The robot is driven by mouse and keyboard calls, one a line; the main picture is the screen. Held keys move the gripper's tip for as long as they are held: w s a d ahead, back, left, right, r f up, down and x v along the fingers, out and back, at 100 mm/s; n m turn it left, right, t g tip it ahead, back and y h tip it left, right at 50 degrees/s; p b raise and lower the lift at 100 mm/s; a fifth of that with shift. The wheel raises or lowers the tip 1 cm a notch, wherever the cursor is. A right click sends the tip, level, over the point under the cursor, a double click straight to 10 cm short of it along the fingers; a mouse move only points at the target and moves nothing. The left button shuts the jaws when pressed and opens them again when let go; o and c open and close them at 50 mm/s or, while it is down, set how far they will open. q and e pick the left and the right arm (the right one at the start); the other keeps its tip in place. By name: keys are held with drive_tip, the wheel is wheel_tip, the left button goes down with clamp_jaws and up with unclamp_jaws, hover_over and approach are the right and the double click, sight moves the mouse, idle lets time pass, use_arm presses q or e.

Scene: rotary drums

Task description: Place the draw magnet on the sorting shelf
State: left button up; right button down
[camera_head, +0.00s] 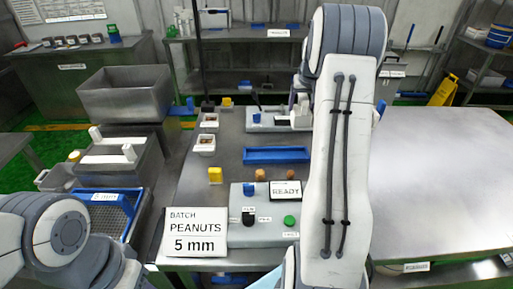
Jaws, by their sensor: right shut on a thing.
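My right arm rises through the middle right of the head view, and its forearm bends away behind the upper arm. My right gripper (290,108) is small and partly hidden at the far end of the middle bench, by a grey plate (262,126). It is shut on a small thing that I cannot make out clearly. I cannot single out the draw magnet by its looks. A metal shelf unit (232,43) with a small label stands at the back; the label is too small to read, so I cannot confirm it as the sorting shelf. My left arm shows at lower left; its gripper is out of view.
The middle bench holds a blue tray (277,155), a grey panel with a green button (290,220), a READY display (285,191) and a peanuts 5 mm sign (195,232). A hopper (125,93) and a blue sieve (107,214) stand left. The right table (440,180) is bare.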

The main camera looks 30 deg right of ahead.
drive_tip(key=w+a+f+p, duration=0.1)
drive_tip(key=w+a+f, duration=0.1)
drive_tip(key=w+f, duration=0.1)
drive_tip(key=w+a+f+p, duration=0.1)
drive_tip(key=w+a+f, duration=0.2)
drive_tip(key=w+a+f+p, duration=0.1)
drive_tip(key=w+a+f, duration=0.2)
drive_tip(key=f, duration=0.1)
drive_tip(key=shift+w, duration=0.15)
drive_tip(key=shift+f, duration=0.5)
unclamp_jaws()
